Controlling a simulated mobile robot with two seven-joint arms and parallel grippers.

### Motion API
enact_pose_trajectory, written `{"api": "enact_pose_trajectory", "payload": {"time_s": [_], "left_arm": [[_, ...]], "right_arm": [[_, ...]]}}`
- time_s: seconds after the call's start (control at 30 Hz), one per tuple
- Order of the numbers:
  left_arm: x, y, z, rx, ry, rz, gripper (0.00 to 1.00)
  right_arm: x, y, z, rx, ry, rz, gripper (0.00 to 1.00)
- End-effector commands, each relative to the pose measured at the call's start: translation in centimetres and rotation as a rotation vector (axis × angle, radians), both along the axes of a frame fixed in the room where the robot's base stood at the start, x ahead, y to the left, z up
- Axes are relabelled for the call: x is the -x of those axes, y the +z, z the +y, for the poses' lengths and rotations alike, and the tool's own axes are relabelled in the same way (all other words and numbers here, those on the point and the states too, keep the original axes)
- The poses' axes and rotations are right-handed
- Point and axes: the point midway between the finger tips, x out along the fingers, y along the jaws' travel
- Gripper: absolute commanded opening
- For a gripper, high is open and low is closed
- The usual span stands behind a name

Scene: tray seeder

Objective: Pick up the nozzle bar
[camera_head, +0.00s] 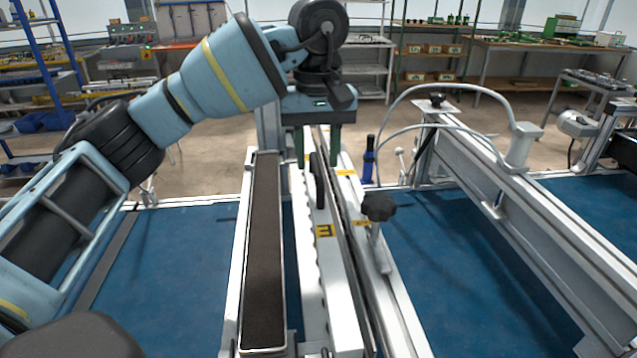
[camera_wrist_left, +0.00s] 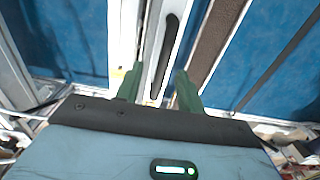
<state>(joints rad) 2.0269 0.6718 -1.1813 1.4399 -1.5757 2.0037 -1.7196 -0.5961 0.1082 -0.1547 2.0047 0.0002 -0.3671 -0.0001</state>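The nozzle bar (camera_head: 340,285) is a long pale bar with a yellow label and a black handle (camera_head: 319,181), lying lengthwise in the middle of the machine. My left gripper (camera_head: 321,148) is at the bar's far end, pointing down. In the left wrist view, its two green fingers (camera_wrist_left: 158,84) are spread apart, with the nozzle bar (camera_wrist_left: 154,62) and the end of its black handle (camera_wrist_left: 167,45) showing between them. I cannot tell whether either finger touches the bar. My right gripper is not in view.
A long trough with a dark brown surface (camera_head: 265,255) runs close along the bar's left side. A black knob (camera_head: 378,206) stands to its right. A metal beam (camera_head: 520,215) with hoses crosses farther right. The blue belt (camera_head: 470,270) between is clear.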

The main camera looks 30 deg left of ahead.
Motion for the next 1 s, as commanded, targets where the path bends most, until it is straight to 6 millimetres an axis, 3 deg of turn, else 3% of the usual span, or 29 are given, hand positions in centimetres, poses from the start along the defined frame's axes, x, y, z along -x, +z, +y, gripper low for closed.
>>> {"api": "enact_pose_trajectory", "payload": {"time_s": [0.23,0.5,0.67,1.0], "left_arm": [[0.0,-0.1,0.0,0.0,0.0,0.0,0.38],[0.0,-2.5,0.1,0.0,0.0,0.001,0.38],[-0.1,-2.8,0.1,0.0,0.001,0.0,0.38],[-0.4,-6.9,0.5,-0.001,-0.001,0.001,0.38]], "right_arm": [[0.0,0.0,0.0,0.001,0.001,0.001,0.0],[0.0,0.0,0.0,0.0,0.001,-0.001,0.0],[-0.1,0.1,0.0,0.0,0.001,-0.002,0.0],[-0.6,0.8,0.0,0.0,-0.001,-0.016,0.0]]}}
